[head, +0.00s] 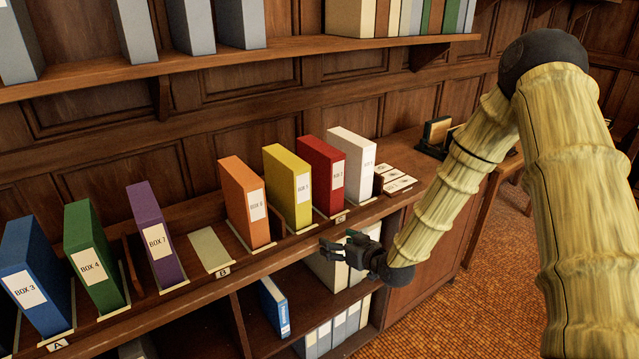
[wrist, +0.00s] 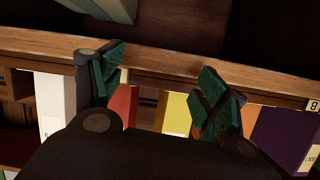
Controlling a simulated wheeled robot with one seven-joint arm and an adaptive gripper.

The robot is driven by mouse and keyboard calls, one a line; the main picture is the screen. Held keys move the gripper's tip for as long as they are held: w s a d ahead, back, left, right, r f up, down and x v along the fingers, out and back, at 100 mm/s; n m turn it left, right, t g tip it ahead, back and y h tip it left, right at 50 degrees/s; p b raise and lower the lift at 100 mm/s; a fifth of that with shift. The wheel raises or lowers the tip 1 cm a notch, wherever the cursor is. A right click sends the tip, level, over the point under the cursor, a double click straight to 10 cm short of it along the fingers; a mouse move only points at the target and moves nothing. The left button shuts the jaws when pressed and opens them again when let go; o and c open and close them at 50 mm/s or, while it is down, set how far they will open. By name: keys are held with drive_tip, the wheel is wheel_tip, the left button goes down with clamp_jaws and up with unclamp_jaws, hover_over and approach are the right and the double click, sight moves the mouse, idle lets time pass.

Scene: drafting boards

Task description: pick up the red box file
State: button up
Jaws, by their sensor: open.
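The red box file (head: 321,174) stands upright on the shelf top in the head view, between the yellow box file (head: 288,185) and the white box file (head: 352,164). Its spine has a white label. In the wrist view the red box file (wrist: 123,106) shows beside the left finger, partly hidden by my gripper. My gripper (head: 335,251) is open and empty, in front of the shelf edge and lower than the red file, apart from it. In the wrist view my gripper (wrist: 160,88) has its two fingers spread, with the yellow file (wrist: 173,112) showing between them.
An orange box file (head: 247,203) stands left of the yellow one; purple (head: 154,235), green (head: 91,256) and blue (head: 36,275) files stand farther left. An empty pale pad (head: 209,249) lies by label B. An upper shelf (head: 250,58) holding files runs above. Lower compartments hold more files.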

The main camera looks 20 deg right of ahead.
sight(337, 184)
drive_tip(key=w+d+r+t, duration=0.1)
drive_tip(key=w+r, duration=0.1)
drive_tip(key=r, duration=0.2)
drive_tip(key=w+d+r+t, duration=0.1)
drive_tip(key=w+r, duration=0.1)
drive_tip(key=r, duration=0.2)
drive_tip(key=w+d+r+n+t+y+b, duration=0.1)
drive_tip(key=w+d+r, duration=0.1)
drive_tip(key=r, duration=0.2)
drive_tip(key=shift+w, duration=0.1)
drive_tip(key=shift+t, duration=0.3)
drive_tip(key=x, duration=0.1)
drive_tip(key=p+x, duration=0.1)
drive_tip(key=x, duration=0.3)
drive_tip(key=shift+d+r, duration=0.1)
drive_tip(key=shift+r, duration=0.3)
drive_tip(key=shift+d+p+x, duration=0.2)
drive_tip(key=shift+p+x, duration=1.2)
drive_tip(key=shift+x, duration=1.7)
drive_tip(key=shift+c, duration=0.2)
drive_tip(key=c, duration=1.5)
